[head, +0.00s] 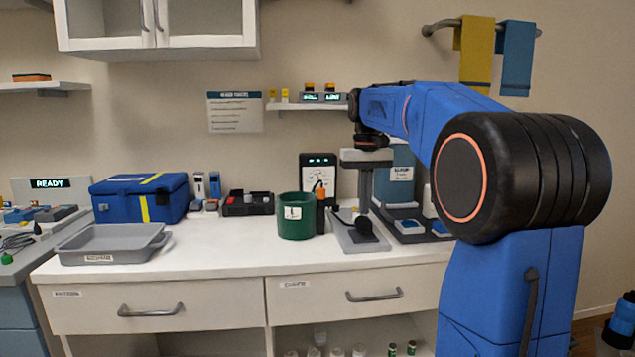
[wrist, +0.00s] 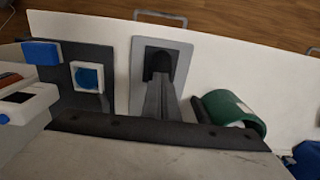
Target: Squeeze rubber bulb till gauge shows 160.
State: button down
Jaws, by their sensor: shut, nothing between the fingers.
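A black rounded piece, which looks like the rubber bulb (head: 365,225), sits on a grey base plate (head: 352,242) on the white counter. In the wrist view the bulb (wrist: 159,62) lies just beyond my fingertips, on the plate (wrist: 181,60). My gripper (head: 363,205) points down above the bulb, its grey fingers shut with nothing between them. The fingers also show in the wrist view (wrist: 160,88). I cannot tell whether the fingertips touch the bulb. No gauge reading for the bulb can be made out.
A green container (head: 296,222) stands close left of the plate. A dark tray with blue and white pieces (head: 410,237) is close on the right. A grey tray (head: 75,256) and blue case (head: 125,207) stand farther left. The counter's front strip is clear.

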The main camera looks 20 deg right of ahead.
jog(key=shift+f, duration=0.1)
dwell(0.6)
jog(key=shift+f, duration=1)
jog(key=shift+r, duration=1.15)
notch_tip(320, 180, up, 6)
dwell(0.4)
